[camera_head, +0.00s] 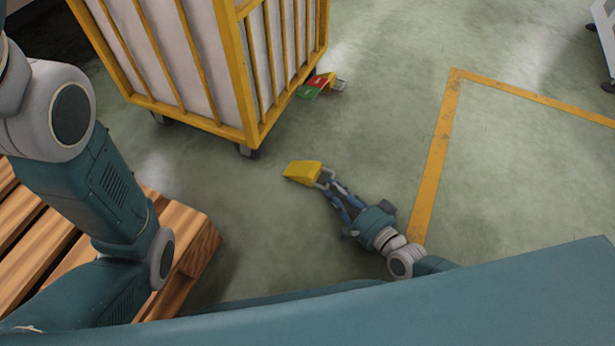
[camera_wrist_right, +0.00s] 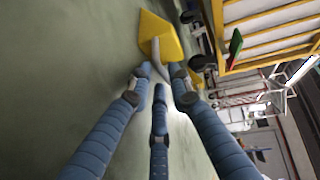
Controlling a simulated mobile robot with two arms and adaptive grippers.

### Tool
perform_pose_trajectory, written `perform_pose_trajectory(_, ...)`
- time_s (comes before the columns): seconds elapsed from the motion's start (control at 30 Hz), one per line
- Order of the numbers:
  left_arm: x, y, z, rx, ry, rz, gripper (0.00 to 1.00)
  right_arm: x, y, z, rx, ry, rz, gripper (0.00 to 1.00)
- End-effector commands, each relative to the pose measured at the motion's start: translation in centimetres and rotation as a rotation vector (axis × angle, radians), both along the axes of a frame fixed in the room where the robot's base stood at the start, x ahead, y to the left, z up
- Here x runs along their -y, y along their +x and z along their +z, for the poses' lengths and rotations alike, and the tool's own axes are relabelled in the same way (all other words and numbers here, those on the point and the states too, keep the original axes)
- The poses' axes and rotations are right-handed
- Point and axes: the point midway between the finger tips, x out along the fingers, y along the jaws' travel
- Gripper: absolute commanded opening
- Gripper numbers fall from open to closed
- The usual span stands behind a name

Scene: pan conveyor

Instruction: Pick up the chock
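The yellow wedge-shaped chock (camera_head: 302,172) appears to rest on the floor in front of the cart, with a grey handle (camera_head: 326,178) on its right side. My right gripper (camera_head: 332,184) is at the handle, pointing at the chock. In the right wrist view the yellow chock (camera_wrist_right: 160,37) lies just beyond the fingertips. Its handle (camera_wrist_right: 157,58) reaches back between the blue fingers of my right gripper (camera_wrist_right: 160,75), which are apart with a gap around it. Whether a finger touches the handle is unclear. My left arm shows at the left, but its gripper is out of view.
A yellow-framed cart (camera_head: 240,70) on wheels stands behind the chock. Red (camera_head: 319,80) and green (camera_head: 308,92) pieces lie beside it. A wooden pallet (camera_head: 190,245) is at the lower left. A yellow floor line (camera_head: 437,150) runs on the right; the floor there is clear.

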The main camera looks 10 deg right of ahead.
Motion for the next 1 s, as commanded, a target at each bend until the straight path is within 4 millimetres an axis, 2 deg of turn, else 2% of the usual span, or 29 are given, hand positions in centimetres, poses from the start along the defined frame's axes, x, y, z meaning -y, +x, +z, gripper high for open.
perform_pose_trajectory(0.1,0.0,0.0,-0.7,0.000,0.000,0.000,0.40,-0.4,0.9,-0.3,0.001,0.000,0.000,0.19)
perform_pose_trajectory(0.33,0.0,0.0,-0.6,0.000,0.001,0.000,0.40,-0.4,0.9,-0.1,0.000,-0.001,0.000,0.19)
perform_pose_trajectory(0.43,0.0,0.0,-0.6,0.000,0.001,0.000,0.40,-0.4,0.9,-0.1,0.000,-0.001,0.000,0.00)
perform_pose_trajectory(0.83,0.0,0.0,-0.4,0.000,0.001,0.000,0.40,-0.4,1.0,0.2,0.002,0.000,0.000,0.00)
perform_pose_trajectory(1.0,0.0,0.0,0.6,-0.001,0.001,0.001,0.40,-0.4,1.0,1.4,0.003,0.000,0.001,0.00)
